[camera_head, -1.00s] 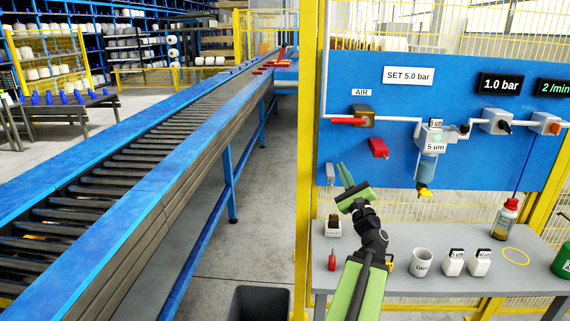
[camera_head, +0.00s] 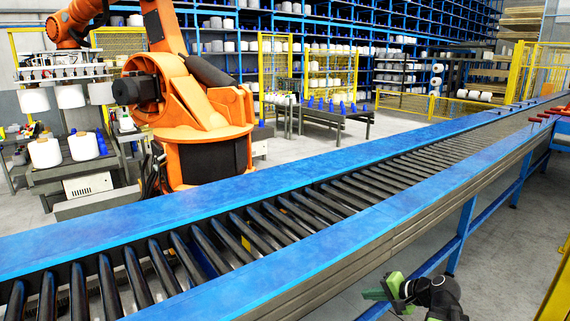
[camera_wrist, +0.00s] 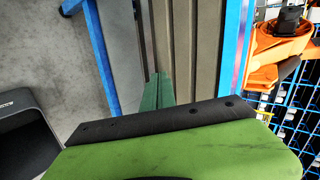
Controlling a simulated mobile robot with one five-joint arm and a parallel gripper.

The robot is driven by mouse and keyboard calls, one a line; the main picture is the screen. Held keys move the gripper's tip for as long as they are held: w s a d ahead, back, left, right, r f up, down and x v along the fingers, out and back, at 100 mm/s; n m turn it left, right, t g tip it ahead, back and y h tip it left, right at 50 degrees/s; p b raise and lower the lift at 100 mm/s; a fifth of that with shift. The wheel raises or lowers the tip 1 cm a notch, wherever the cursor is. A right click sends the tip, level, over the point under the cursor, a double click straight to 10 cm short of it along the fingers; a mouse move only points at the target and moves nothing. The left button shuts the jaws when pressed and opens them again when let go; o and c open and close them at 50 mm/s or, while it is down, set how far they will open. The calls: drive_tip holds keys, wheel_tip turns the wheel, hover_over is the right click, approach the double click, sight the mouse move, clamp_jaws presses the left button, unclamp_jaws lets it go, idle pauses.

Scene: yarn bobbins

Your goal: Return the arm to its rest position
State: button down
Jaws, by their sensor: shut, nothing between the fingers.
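My gripper (camera_head: 377,292) shows low at the right of the head view, at the end of my black and green arm. It is in front of the near side of the roller conveyor (camera_head: 250,292). Its green fingers point left and are together, with nothing between them. The fingers also show in the wrist view (camera_wrist: 157,90), against the conveyor's grey side (camera_wrist: 195,50). I cannot tell the exact gap between fingers and conveyor.
An orange robot arm (camera_head: 195,110) stands beyond the conveyor, by a rack with white bobbins (camera_head: 45,152). Blue shelves (camera_head: 400,45) and yellow fences stand behind. A dark bin (camera_wrist: 25,135) is at the left in the wrist view. Bare floor (camera_wrist: 85,80) lies beside the conveyor.

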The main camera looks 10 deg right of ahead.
drive_tip(key=s+a+f+n+g+h, duration=0.3)
drive_tip(key=a+f+n+g, duration=0.1)
drive_tip(key=a, duration=0.4)
drive_tip(key=s+a+f+n+g+h+p, duration=0.1)
drive_tip(key=s+a+f+n+g+h, duration=0.2)
drive_tip(key=a, duration=0.5)
drive_tip(key=s+f+n+g, duration=0.1)
drive_tip(key=n, duration=0.1)
drive_tip(key=shift+s+a+n, duration=0.25)
drive_tip(key=shift+s+n, duration=0.05)
drive_tip(key=shift+n, duration=0.1)
drive_tip(key=shift+d, duration=0.1)
